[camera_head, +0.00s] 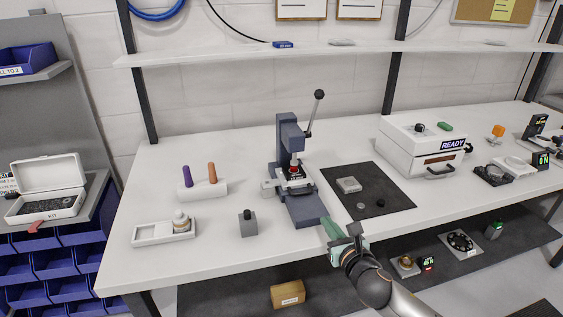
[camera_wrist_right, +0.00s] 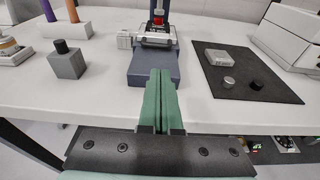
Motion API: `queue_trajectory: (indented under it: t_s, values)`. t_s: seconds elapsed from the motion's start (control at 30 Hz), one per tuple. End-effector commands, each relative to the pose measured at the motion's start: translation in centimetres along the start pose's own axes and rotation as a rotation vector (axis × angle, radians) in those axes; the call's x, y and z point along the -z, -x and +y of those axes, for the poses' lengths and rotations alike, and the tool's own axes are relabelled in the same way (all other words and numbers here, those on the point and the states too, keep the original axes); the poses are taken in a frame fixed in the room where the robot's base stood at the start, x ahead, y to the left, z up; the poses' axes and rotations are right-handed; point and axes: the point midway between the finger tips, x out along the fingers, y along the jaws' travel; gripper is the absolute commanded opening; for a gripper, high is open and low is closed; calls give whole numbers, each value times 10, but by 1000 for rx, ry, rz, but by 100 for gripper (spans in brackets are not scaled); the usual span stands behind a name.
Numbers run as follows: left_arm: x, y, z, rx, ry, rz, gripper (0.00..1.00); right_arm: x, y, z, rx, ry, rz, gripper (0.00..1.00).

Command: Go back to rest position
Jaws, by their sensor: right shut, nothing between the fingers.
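My right gripper (camera_head: 332,229) is at the front edge of the white table, in front of the dark blue lever press (camera_head: 290,150). Its green fingers are together with nothing between them. In the right wrist view the shut fingers (camera_wrist_right: 159,85) point at the base of the press (camera_wrist_right: 152,66). The gripper looks apart from the press, though its tips overlap the base in that view. My left gripper is not in view.
A black mat (camera_head: 385,205) with a grey block and small round parts lies right of the press. A grey block with a black knob (camera_head: 248,225), a white tray (camera_head: 150,236) and a holder with purple and orange handles (camera_head: 205,190) stand left. A white READY machine (camera_head: 415,150) is behind right.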

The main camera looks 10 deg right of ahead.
Motion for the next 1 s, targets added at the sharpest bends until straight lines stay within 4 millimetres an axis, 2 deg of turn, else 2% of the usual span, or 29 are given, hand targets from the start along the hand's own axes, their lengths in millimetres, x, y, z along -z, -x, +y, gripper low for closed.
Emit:
queue_trajectory:
  t_s: [0.07,0.17,0.27,0.47,0.6,0.8,0.9,1.0]
  values:
    - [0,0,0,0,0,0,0,7,2,2,-4,-41,12,0]
    - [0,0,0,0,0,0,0,29,10,10,-15,-200,56,0]
    - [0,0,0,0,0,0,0,64,26,23,-16,-484,130,0]
    - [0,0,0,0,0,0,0,139,73,49,68,-1204,296,0]
    - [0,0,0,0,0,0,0,186,114,64,207,-1719,381,0]
    - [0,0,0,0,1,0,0,240,175,76,503,-2410,401,0]
    - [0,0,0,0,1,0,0,257,201,78,647,-2672,363,0]
    - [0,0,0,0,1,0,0,268,218,80,756,-2852,316,0]
